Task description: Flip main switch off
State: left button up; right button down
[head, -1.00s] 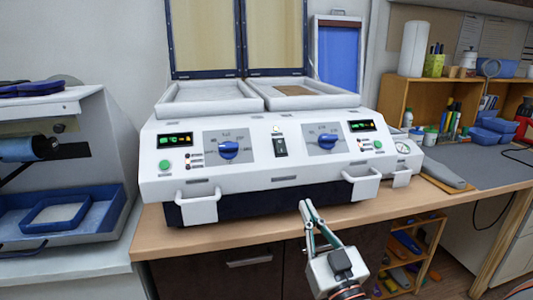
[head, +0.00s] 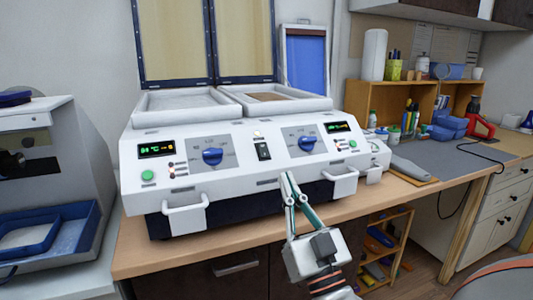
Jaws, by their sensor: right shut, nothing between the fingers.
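The forming machine (head: 230,182) is a white double unit with two open lids, standing on the wooden bench. Its main switch (head: 263,151) is a black rocker in the middle of the front panel, between two blue knobs. Both displays on the panel are lit. My right gripper (head: 287,176) is shut and empty, its fingertips pointing up just below and to the right of the switch, in front of the panel's lower part. I cannot tell whether the fingertips touch the panel. My left gripper is not in view.
Blue knobs (head: 213,156) and (head: 307,143) flank the switch. White handles (head: 186,215) stick out from the machine's front. A grey insole-shaped piece (head: 412,168) lies on the bench at right. A machine with a blue tray (head: 75,245) stands at left.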

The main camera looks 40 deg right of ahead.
jog(key=w, duration=0.1)
notch_tip(320, 180, up, 6)
jog(key=b, duration=0.2)
send_over(267, 167)
jog(key=s, duration=0.3)
jog(key=w+f, duration=0.2)
jog(key=shift+w+a+f, duration=0.1)
jog(key=shift+f, duration=0.2)
jog(key=shift+w+f, duration=0.2)
jog(key=shift+w, duration=0.05)
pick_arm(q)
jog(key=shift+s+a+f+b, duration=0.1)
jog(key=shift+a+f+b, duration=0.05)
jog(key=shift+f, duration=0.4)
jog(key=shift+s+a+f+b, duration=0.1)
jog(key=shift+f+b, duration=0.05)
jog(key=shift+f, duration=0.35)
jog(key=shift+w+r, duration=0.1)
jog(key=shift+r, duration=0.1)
pick_arm(e)
jog(key=shift+w, duration=0.15)
